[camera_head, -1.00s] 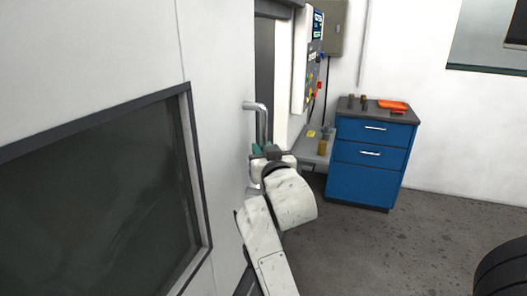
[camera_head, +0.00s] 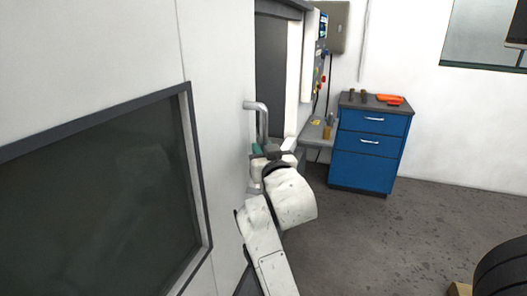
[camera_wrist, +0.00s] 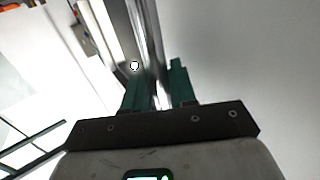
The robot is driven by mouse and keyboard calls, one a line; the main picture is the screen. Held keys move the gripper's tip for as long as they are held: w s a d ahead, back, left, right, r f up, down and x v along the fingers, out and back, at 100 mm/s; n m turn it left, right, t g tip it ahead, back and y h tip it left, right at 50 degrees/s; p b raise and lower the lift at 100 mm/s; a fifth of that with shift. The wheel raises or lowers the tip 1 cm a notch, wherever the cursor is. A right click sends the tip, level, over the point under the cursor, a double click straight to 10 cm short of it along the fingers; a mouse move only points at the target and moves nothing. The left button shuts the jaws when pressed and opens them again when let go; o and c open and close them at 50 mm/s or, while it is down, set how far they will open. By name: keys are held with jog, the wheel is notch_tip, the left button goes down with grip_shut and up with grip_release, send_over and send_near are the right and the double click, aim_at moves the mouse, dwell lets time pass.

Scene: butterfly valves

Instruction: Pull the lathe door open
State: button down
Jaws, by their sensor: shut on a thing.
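The lathe door (camera_head: 222,60) is a large pale panel with a dark window (camera_head: 95,200), filling the left of the head view. Its grey bar handle (camera_head: 263,122) stands upright near the door's right edge. My gripper (camera_head: 264,152) is at the lower part of the handle, with the arm reaching up from below. In the wrist view my gripper (camera_wrist: 160,88) has its green fingers on both sides of the shiny handle bar (camera_wrist: 152,60), shut on it. A dark opening (camera_head: 271,70) shows to the right of the door's edge.
A blue drawer cabinet (camera_head: 366,160) with an orange tray (camera_head: 389,99) on top stands by the back wall. A control panel (camera_head: 315,55) hangs beyond the opening. A black tyre-like object (camera_head: 503,268) is at lower right. Grey floor (camera_head: 380,245) between is clear.

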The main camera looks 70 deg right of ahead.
jog(key=shift+w+a+r, duration=0.1)
jog(key=c, duration=1.1)
grip_release()
jog(key=shift+o, duration=0.2)
jog(key=v, duration=1)
jog(key=shift+s+a, duration=0.25)
jog(key=shift+s, duration=0.1)
